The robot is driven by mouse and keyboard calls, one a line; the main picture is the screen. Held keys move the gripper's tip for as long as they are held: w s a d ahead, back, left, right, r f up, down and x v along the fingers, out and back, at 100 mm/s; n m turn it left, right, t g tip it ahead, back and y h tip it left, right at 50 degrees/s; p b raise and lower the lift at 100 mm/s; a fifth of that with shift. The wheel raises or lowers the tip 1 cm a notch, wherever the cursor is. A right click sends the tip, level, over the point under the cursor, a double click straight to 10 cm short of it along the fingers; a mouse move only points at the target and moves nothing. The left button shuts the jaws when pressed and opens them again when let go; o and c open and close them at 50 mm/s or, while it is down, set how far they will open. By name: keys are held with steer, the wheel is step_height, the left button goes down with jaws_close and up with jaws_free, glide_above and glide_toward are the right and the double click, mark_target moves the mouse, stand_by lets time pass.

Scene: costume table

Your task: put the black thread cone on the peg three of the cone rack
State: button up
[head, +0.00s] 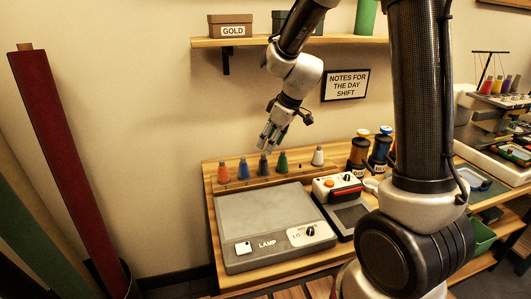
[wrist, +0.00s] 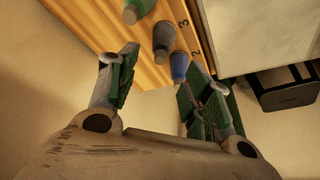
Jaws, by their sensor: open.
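The black thread cone (head: 262,165) stands upright on the cone rack (head: 300,168), third from the left, between the blue cone (head: 243,169) and the green cone (head: 282,162). In the wrist view the black cone (wrist: 163,42) is by the label 3 and the blue cone (wrist: 179,66) is by the label 2. My gripper (head: 268,143) is above the rack, over the black cone and apart from it. In the wrist view my gripper (wrist: 158,66) has its fingers spread with nothing between them. The peg under the black cone is hidden.
An orange cone (head: 223,173) is at the rack's left end and a white cone (head: 318,155) is to the right, past a gap. A grey lamp box (head: 270,218) stands in front of the rack. A shelf (head: 350,39) hangs above.

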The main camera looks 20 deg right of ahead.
steer(key=s+d+r+m+h, duration=0.1)
steer(key=s+d+r+m, duration=0.45)
steer(key=s+r, duration=0.7)
steer(key=s+d+r+m+t+h, duration=0.1)
steer(key=s+d, duration=0.6)
steer(key=s, duration=0.8)
steer(key=shift+s+d+m+h, duration=0.25)
steer(key=shift+m+h, duration=0.35)
steer(key=shift+m, duration=0.65)
